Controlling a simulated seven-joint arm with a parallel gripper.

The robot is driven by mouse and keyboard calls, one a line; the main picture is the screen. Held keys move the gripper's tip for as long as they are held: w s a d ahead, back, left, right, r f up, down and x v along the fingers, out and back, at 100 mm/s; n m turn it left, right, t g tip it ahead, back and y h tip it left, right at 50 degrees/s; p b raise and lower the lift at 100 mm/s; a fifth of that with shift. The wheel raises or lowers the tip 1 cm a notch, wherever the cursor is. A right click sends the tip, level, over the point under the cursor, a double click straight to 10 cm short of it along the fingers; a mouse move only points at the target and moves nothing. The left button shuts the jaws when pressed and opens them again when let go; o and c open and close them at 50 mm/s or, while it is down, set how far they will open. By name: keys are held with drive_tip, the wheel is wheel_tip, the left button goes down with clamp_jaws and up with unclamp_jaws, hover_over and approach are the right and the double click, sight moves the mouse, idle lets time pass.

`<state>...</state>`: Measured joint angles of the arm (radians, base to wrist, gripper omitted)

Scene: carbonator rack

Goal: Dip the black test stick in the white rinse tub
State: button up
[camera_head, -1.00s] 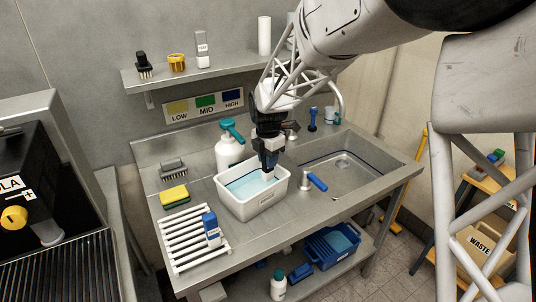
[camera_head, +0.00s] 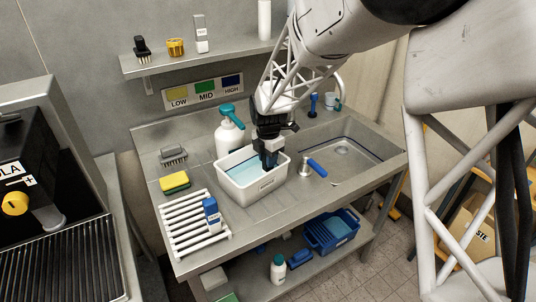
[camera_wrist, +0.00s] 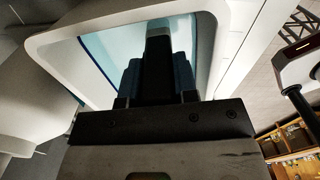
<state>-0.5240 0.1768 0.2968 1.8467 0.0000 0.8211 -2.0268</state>
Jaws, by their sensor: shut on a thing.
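The white rinse tub (camera_head: 263,190) stands on the steel counter, left of the sink basin, with pale blue liquid in it. My gripper (camera_head: 268,161) points down into the right part of the tub and is shut on the black test stick. In the wrist view the stick (camera_wrist: 158,72) is a dark body with a grey end, between the blue finger pads (camera_wrist: 183,75), over the tub (camera_wrist: 232,40). The stick's lower end is in the tub's mouth. I cannot tell from these views how deep it sits in the liquid.
A white slatted rack (camera_head: 183,238) holds a blue-and-white stick (camera_head: 212,215). A yellow-green sponge (camera_head: 174,182), a brush (camera_head: 173,156) and a teal-topped pump bottle (camera_head: 228,135) stand around the tub.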

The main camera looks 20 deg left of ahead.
drive_tip(key=shift+f, duration=0.3)
idle(1.9)
drive_tip(key=shift+r, duration=4.5)
drive_tip(key=shift+r, duration=0.1)
drive_tip(key=shift+r, duration=1.25)
